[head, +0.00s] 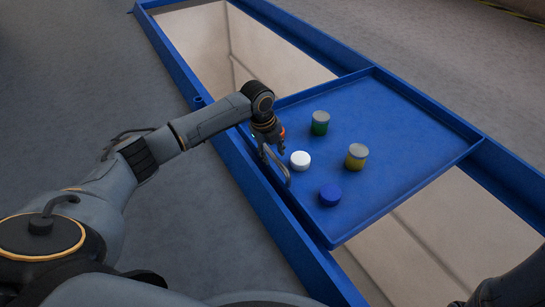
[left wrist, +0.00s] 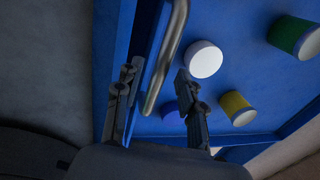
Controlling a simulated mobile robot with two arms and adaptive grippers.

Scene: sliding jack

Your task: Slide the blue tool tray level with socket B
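The blue tool tray (head: 400,120) lies across the long blue frame in the head view and fills part of the left wrist view (left wrist: 250,90). A grey metal handle (head: 279,170) stands at its left edge; it also shows in the left wrist view (left wrist: 166,58). My left gripper (head: 268,148) is at this handle. In the left wrist view its two fingers (left wrist: 158,100) are apart, with the handle's near end between them; I cannot tell if they touch it. A short blue post (head: 198,101) stands on the left rail; no socket lettering is readable. My right gripper is out of view.
A white round can (head: 300,160), a green can (head: 320,123), a yellow can (head: 356,157) and a blue can (head: 330,195) stand on the tray. The blue frame (head: 172,55) has open wells beyond and before the tray. Grey floor lies left.

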